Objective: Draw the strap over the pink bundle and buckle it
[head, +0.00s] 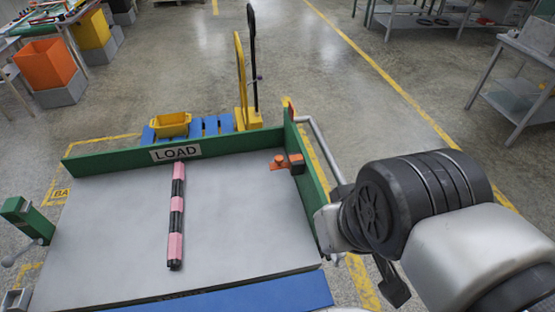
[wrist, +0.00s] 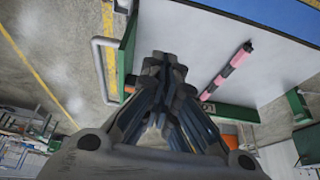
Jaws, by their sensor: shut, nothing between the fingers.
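The pink bundle (head: 176,217), banded pink and black, lies lengthwise on the grey bed near its middle. It also shows in the wrist view (wrist: 228,69). An orange and black fitting (head: 288,162) sits at the bed's right green wall; it may be the buckle, but it is too small to tell. I cannot make out a strap over the bundle. My gripper (wrist: 164,66) is shut and empty, apart from the bundle. In the head view my arm is right of the bed, and a dark finger part (head: 393,285) shows below it.
Green walls (head: 110,160) edge the bed at the back and right; the back one bears a LOAD sign (head: 176,153). A grey bent rail (head: 322,150) stands outside the right wall. A green post (head: 22,217) stands at left. The bed around the bundle is clear.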

